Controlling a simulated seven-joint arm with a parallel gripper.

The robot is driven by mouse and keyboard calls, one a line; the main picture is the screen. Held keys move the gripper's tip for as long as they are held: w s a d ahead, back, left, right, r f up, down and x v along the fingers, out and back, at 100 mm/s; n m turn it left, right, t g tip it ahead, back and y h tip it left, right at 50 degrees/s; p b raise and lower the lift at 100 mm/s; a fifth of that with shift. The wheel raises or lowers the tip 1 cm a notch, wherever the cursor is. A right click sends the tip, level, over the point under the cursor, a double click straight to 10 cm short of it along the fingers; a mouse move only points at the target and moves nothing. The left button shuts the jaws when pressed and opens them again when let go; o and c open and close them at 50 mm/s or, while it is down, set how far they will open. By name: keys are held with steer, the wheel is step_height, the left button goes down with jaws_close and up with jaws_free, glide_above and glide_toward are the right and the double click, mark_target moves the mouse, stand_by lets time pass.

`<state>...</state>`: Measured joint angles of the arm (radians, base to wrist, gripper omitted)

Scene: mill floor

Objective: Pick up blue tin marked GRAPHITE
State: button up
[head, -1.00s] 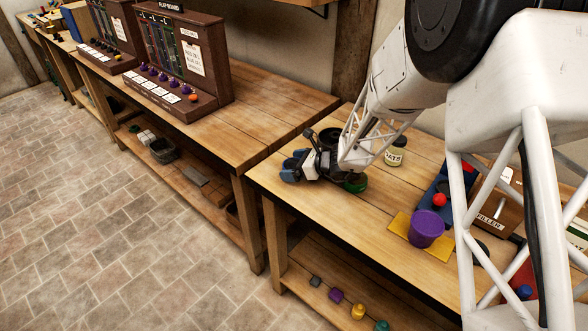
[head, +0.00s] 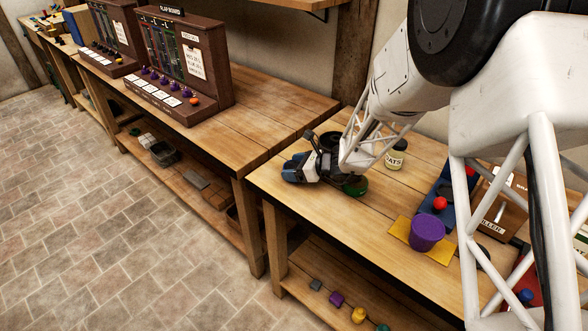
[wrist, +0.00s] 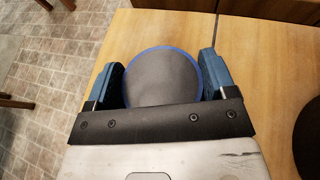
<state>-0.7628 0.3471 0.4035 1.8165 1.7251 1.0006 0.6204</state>
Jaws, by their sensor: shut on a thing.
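In the wrist view a round tin (wrist: 161,76) with a dark top and a blue rim sits between the two blue finger pads of my gripper (wrist: 163,80). The pads touch it on both sides, so the gripper is shut on it. Its label is not visible, so I cannot read GRAPHITE. In the head view my gripper (head: 300,172) is low at the left end of the near bench (head: 300,205). The fingers hide most of the tin there, and I cannot tell whether it rests on the wood.
A green-rimmed round container (head: 355,187) and a dark pot (head: 331,139) stand close to my gripper. An OATS jar (head: 396,155) is behind. Bare wood lies between.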

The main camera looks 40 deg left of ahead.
mark_target(294, 161)
steer(key=shift+r, duration=0.45)
steer(key=shift+s+d+r, duration=0.1)
steer(key=shift+d+r, duration=0.05)
steer(key=shift+r, duration=0.4)
steer(key=shift+s+d+r, duration=0.1)
steer(key=shift+d+r, duration=0.05)
steer(key=shift+r, duration=0.4)
steer(key=s+d, duration=0.3)
steer(key=d, duration=0.1)
steer(key=s+d+r, duration=0.1)
steer(key=s+d, duration=0.2)
steer(key=d, duration=0.1)
steer(key=s+d, duration=0.3)
steer(key=d, duration=0.1)
steer(key=shift+s+r, duration=0.15)
steer(key=shift+d, duration=0.1)
